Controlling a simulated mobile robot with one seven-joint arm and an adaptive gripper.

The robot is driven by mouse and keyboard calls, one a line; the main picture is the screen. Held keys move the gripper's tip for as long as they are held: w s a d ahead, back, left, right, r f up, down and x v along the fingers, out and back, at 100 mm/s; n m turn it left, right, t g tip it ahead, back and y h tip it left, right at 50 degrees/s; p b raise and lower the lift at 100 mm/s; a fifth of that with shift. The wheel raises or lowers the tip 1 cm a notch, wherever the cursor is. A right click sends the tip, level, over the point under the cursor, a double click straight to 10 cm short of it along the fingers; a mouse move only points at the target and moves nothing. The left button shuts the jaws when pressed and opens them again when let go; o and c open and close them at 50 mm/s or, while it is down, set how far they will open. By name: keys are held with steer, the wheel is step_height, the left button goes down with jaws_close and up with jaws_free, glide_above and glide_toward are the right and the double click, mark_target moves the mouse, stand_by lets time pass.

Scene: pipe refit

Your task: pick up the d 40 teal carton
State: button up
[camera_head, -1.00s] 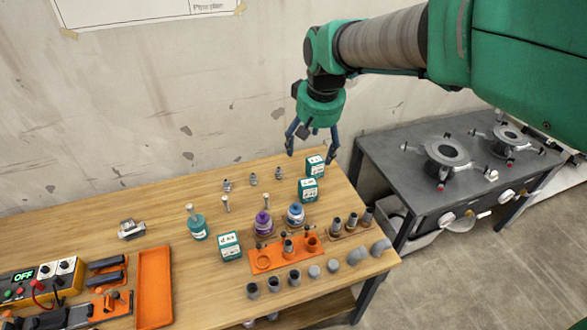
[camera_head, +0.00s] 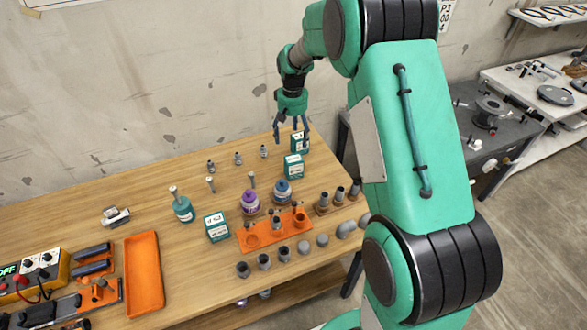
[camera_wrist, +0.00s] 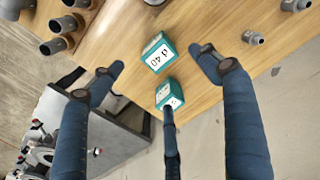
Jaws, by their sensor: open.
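The d 40 teal carton (camera_wrist: 158,53) shows in the wrist view with its white label up, between the two side fingers and apart from them. It appears to be the front one of two teal cartons at the table's right back in the head view (camera_head: 293,167). My gripper (camera_head: 292,133) is open and empty, pointing down near the rear carton. In the wrist view its fingers (camera_wrist: 159,62) are spread wide. A second teal carton (camera_wrist: 171,94) sits close to the d 40 one, partly hidden by the middle finger; it also shows in the head view (camera_head: 300,143).
Another teal carton (camera_head: 217,228) stands farther left. A purple bottle (camera_head: 250,203), a blue bottle (camera_head: 282,193), an orange rack (camera_head: 258,239) and several grey pipe pieces stand in front. Small fittings (camera_head: 238,158) are to the left. The dark stove-like bench (camera_head: 478,118) is off the right edge.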

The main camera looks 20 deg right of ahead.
mark_target(293, 159)
steer(key=f, duration=0.1)
steer(key=w+f, duration=0.1)
steer(key=f, duration=0.1)
steer(key=shift+w+d+f, duration=0.15)
steer(key=shift+d+f, duration=0.05)
steer(key=shift+d, duration=0.2)
steer(key=shift+f, duration=0.1)
steer(key=shift+f+b, duration=0.9)
steer(key=shift+f, duration=3.3)
steer(key=shift+d+f+b, duration=0.1)
steer(key=shift+f+b, duration=0.8)
steer(key=shift+f, duration=1.7)
steer(key=shift+c, duration=0.6)
